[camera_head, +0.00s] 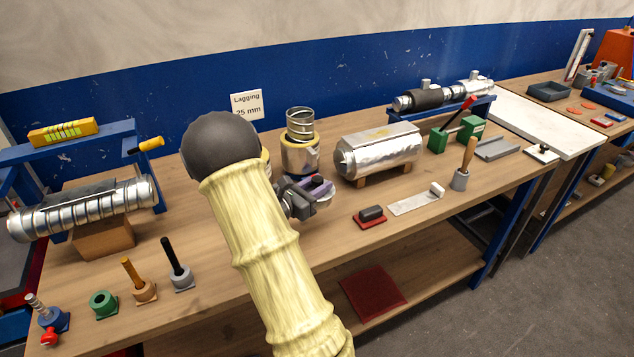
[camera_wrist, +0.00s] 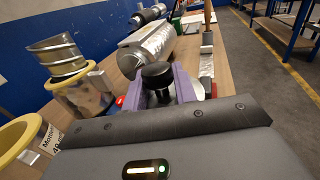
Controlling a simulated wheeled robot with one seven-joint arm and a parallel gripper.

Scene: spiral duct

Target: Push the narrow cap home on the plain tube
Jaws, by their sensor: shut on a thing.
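My gripper (camera_head: 304,196) is low over the middle of the bench. In the wrist view its purple fingers (camera_wrist: 160,88) are shut on a black round-topped piece (camera_wrist: 157,76). I cannot tell whether this is the narrow cap or a tool. A pale round edge (camera_wrist: 201,90) shows beside the right finger. A ribbed metal tube (camera_head: 300,121) stands upright in a foil-covered collar with a yellow rim (camera_head: 300,158), behind my gripper; the tube also shows in the wrist view (camera_wrist: 57,54). I cannot pick out the plain tube for certain.
A foil-clad cylinder (camera_head: 378,151) lies on wooden blocks right of my gripper. A red-based block (camera_head: 370,217) and a metal strip (camera_head: 416,201) lie in front. Several handled tools stand at the front left. My arm hides part of the bench.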

